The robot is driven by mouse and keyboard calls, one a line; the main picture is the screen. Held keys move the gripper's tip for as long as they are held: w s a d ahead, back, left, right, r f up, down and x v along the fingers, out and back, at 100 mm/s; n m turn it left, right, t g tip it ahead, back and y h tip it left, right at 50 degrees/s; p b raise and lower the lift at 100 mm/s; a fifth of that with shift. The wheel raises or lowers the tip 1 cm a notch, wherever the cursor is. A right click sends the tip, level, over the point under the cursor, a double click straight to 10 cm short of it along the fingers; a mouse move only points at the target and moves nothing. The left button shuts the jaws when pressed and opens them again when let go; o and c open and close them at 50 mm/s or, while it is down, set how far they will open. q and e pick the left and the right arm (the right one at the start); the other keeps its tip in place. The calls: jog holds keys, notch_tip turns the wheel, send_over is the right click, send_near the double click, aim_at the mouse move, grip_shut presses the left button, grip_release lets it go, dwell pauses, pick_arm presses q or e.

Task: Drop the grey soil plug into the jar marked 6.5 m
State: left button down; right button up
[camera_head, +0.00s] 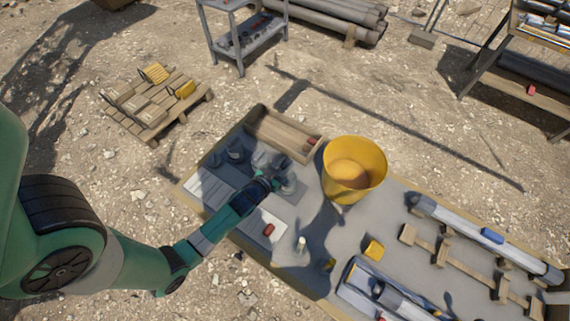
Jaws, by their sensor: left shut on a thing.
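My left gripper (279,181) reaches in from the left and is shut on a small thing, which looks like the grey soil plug. The plug is mostly hidden by the fingers and too small to make out well. The gripper is over the group of clear jars on the grey mat. One jar (235,151) stands at the left of the group. Another jar (288,186) is right beside the gripper, partly covered by it. The jar marks are too small to read, so I cannot tell which is 6.5 m. My right gripper is not in view.
A yellow bucket (354,189) stands right of the jars. A wooden tray (260,125) lies behind them. A red item (269,230) and a small pale bottle (301,245) are in front. Core tubes (490,236) lie on the table's right.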

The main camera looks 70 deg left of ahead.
pick_arm(q)
jog(key=shift+r, duration=0.1)
jog(key=c, duration=0.5)
grip_release()
jog(key=v, duration=1.1)
jog(key=shift+s+d, duration=0.2)
